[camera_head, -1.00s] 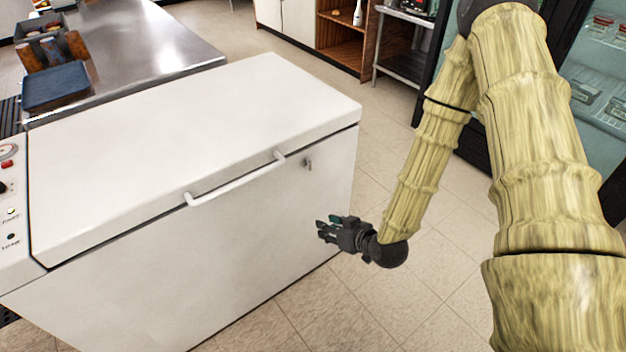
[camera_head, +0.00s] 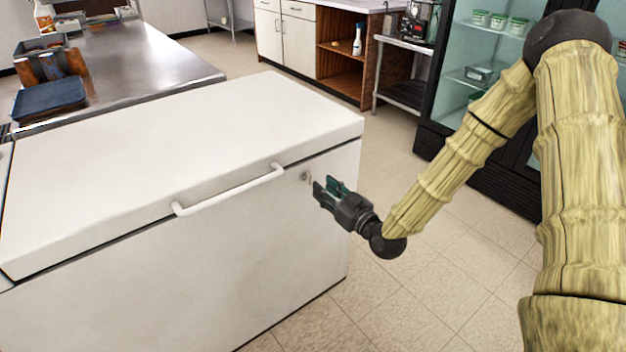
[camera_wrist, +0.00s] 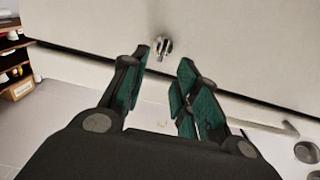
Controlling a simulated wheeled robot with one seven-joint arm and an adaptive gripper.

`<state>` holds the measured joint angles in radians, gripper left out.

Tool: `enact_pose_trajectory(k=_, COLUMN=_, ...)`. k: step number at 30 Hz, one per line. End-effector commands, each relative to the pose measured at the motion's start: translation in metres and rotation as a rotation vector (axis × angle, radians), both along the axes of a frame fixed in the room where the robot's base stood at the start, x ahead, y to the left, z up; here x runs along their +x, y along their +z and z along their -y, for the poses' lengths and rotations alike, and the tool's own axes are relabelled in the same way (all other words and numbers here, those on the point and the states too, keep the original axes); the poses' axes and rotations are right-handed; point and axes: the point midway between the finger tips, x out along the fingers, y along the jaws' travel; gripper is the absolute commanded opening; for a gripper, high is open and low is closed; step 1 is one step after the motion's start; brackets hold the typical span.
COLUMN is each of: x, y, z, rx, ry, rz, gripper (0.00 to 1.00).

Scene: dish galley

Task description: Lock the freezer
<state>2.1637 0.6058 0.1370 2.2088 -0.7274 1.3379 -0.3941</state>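The white chest freezer (camera_head: 130,255) has its lid (camera_head: 190,140) down and a white bar handle (camera_head: 230,190) on the front edge. A small metal lock (camera_head: 305,175) sits on the front face, right of the handle. In the wrist view the lock (camera_wrist: 163,46) shows as a round silver piece with a projecting part, just beyond my fingertips. My gripper (camera_head: 328,190) is in front of the freezer face, a little right of and below the lock. In the wrist view my gripper (camera_wrist: 163,65) is open, with empty space between its green-padded fingers.
A steel counter (camera_head: 150,60) with a dark blue tray (camera_head: 48,100) stands behind the freezer. A glass-door cooler (camera_head: 480,75) stands at the right. The tiled floor (camera_head: 400,310) right of the freezer is clear.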

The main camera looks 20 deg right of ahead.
Motion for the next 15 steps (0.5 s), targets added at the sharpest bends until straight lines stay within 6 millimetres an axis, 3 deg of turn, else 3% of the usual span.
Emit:
enact_pose_trajectory(k=7, x=0.037, y=0.0, z=-0.014, rx=0.0, ry=0.001, rz=0.001, gripper=0.3)
enact_pose_trajectory(k=15, x=0.059, y=-0.001, z=-0.022, rx=0.001, ry=0.0, rz=-0.001, gripper=0.3)
